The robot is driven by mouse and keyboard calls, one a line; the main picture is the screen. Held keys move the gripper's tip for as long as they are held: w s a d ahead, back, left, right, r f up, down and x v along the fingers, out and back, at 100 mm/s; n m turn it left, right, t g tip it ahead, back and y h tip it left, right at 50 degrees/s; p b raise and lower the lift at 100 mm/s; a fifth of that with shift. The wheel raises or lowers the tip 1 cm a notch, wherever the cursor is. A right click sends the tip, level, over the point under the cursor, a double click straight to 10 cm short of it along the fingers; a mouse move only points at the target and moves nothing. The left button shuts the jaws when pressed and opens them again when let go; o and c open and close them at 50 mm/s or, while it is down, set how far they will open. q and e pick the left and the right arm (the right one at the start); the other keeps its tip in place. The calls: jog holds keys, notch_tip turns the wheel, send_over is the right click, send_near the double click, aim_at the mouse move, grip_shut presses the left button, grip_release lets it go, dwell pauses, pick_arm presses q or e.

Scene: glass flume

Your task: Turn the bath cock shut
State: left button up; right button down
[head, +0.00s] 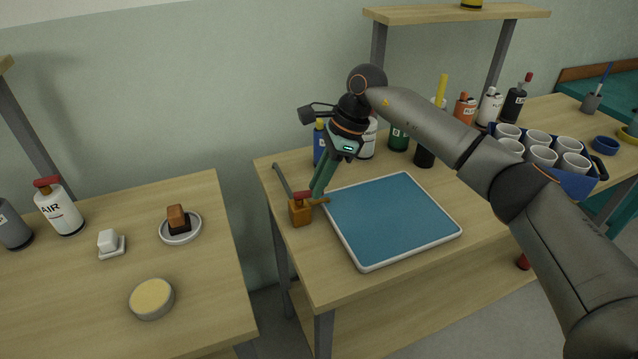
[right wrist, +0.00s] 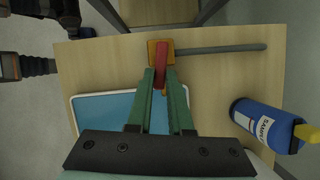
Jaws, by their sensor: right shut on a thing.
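The bath cock has a brass-coloured body (head: 300,212) at the left edge of the middle table, beside the bath. Its red handle (right wrist: 161,60) shows in the right wrist view, lying between my fingers. A grey pipe (head: 282,180) runs back from the body. The bath (head: 372,264) is a shallow white-rimmed tray with a flat blue surface; a short brass spout (head: 319,201) points toward it. My right gripper (head: 315,192) reaches down from above and is shut on the red handle. My fingers partly hide the handle in the head view. My left gripper is not in view.
A blue bottle (right wrist: 268,124) stands behind the cock, near my right gripper. More bottles and a blue rack of white cups (head: 541,156) stand along the back and right. The left table (head: 75,290) holds bottles, small dishes and a round tin (head: 152,298). A gap separates the tables.

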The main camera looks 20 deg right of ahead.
jog(key=shift+w+n+g, duration=0.3)
jog(key=shift+w+n, duration=0.1)
jog(key=shift+n, duration=0.6)
jog(key=c, duration=0.8)
grip_release()
jog(key=shift+d+r, duration=0.1)
jog(key=v, duration=1.2)
jog(key=shift+w+r+p, duration=0.1)
jog(key=shift+r+p, duration=0.15)
jog(key=shift+p, duration=0.1)
